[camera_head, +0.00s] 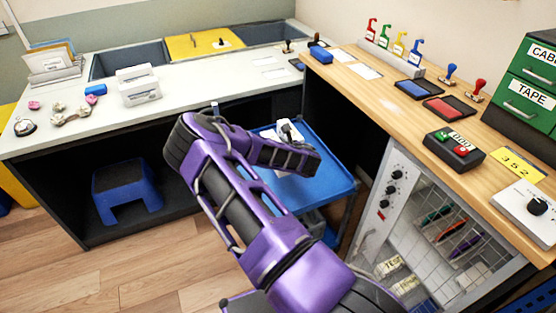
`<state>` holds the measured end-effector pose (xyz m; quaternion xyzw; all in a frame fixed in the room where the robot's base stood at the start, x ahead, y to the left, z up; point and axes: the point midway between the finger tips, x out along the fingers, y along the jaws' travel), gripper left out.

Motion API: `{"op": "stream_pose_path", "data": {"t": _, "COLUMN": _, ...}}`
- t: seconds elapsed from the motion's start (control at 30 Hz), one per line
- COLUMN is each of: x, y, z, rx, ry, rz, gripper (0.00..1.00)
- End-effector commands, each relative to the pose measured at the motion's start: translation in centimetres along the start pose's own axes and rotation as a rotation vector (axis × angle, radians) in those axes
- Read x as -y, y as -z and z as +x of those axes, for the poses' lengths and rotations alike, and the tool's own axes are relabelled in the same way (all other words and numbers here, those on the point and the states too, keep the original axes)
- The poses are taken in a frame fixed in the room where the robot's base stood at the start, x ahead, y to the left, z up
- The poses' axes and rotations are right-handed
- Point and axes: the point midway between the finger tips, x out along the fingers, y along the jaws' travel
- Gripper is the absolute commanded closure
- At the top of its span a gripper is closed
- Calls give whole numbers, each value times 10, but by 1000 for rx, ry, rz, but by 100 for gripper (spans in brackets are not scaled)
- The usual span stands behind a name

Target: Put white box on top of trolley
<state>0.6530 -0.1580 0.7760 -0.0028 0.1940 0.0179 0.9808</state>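A white box-shaped thing (139,90) stands on the pale counter at the left, apart from my arm. The trolley (335,185) is a blue-topped cart in the gap between the two counters. My purple arm crosses in front of it and hides much of its top. A white-and-black part (289,131) shows just behind my forearm, over the trolley; I cannot tell whether it belongs to my gripper. Another white patch shows around my forearm there, mostly hidden. My gripper's fingers cannot be made out, nor whether they hold anything.
The pale counter (60,133) carries a paper rack (53,65), a bell and small items. A blue stool (127,190) stands beneath. The wooden counter (400,105) at right holds stamps, ink pads, a keypad (454,147) and green drawers (525,90). A glass-fronted cabinet (440,235) is below.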

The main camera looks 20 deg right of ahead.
Motion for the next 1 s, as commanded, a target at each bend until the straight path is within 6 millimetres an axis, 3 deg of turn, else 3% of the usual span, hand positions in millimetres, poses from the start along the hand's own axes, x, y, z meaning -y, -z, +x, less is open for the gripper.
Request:
{"op": "stream_pose_path", "data": {"t": 0.03, "x": 0, "y": 12, "z": 4, "rx": -3, "ry": -2, "rz": 0, "gripper": 100}}
{"op": "stream_pose_path", "data": {"t": 0.2, "x": 0, "y": 39, "z": 16, "rx": -2, "ry": 0, "rz": 1, "gripper": 100}}
{"op": "stream_pose_path", "data": {"t": 0.37, "x": 0, "y": 49, "z": 20, "rx": -1, "ry": 1, "rz": 0, "gripper": 100}}
{"op": "stream_pose_path", "data": {"t": 0.6, "x": 0, "y": 78, "z": 32, "rx": -1, "ry": 0, "rz": 1, "gripper": 100}}
{"op": "stream_pose_path", "data": {"t": 0.83, "x": 0, "y": 81, "z": 33, "rx": -1, "ry": 2, "rz": 1, "gripper": 100}}
{"op": "stream_pose_path", "data": {"t": 0.87, "x": 0, "y": 82, "z": 33, "rx": -3, "ry": 2, "rz": 1, "gripper": 33}}
{"op": "stream_pose_path", "data": {"t": 1.0, "x": 0, "y": 82, "z": 33, "rx": -3, "ry": 2, "rz": 1, "gripper": 8}}
